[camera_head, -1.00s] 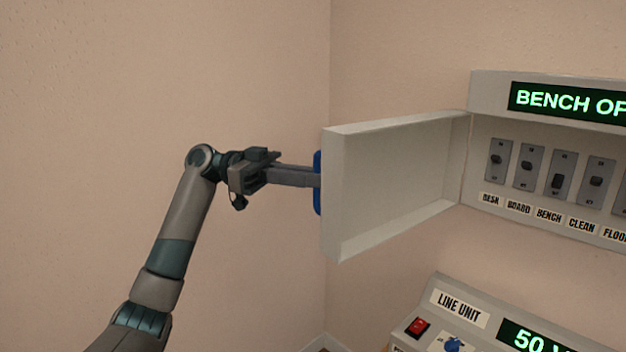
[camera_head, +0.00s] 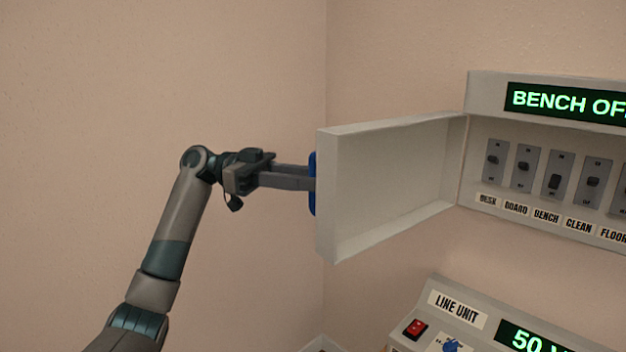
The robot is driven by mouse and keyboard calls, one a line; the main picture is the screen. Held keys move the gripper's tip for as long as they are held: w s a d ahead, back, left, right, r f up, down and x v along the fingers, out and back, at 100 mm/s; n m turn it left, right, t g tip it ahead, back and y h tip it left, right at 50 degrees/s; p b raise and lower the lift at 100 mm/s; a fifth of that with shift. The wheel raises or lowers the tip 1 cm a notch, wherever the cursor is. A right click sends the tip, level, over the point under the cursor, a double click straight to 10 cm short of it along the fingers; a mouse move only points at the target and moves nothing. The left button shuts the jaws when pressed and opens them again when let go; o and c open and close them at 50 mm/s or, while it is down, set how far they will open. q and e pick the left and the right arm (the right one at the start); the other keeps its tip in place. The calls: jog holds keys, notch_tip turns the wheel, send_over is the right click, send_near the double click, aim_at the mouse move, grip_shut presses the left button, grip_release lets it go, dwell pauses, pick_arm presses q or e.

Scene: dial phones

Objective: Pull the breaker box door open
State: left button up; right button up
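The breaker box door (camera_head: 392,185) is a pale shallow panel, swung wide open to the left on its hinge at the box's left edge. The breaker box (camera_head: 487,97) is on the wall at the right, with a row of switches exposed. A blue handle (camera_head: 312,184) shows at the door's far left edge, partly hidden behind the door. My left gripper (camera_head: 308,180) reaches in from the left with its fingers at the blue handle. The fingertips are hidden there, so I cannot see whether they close on it. My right gripper is not in view.
A line unit (camera_head: 457,305) with a red switch (camera_head: 415,329), a blue knob (camera_head: 451,345) and a green display stands below the box. Bare wall fills the left, with free room around my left arm.

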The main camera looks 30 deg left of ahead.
pick_arm(q)
jog(key=s+a, duration=0.1)
jog(key=a, duration=0.6)
jog(key=shift+s, duration=0.15)
dwell(0.5)
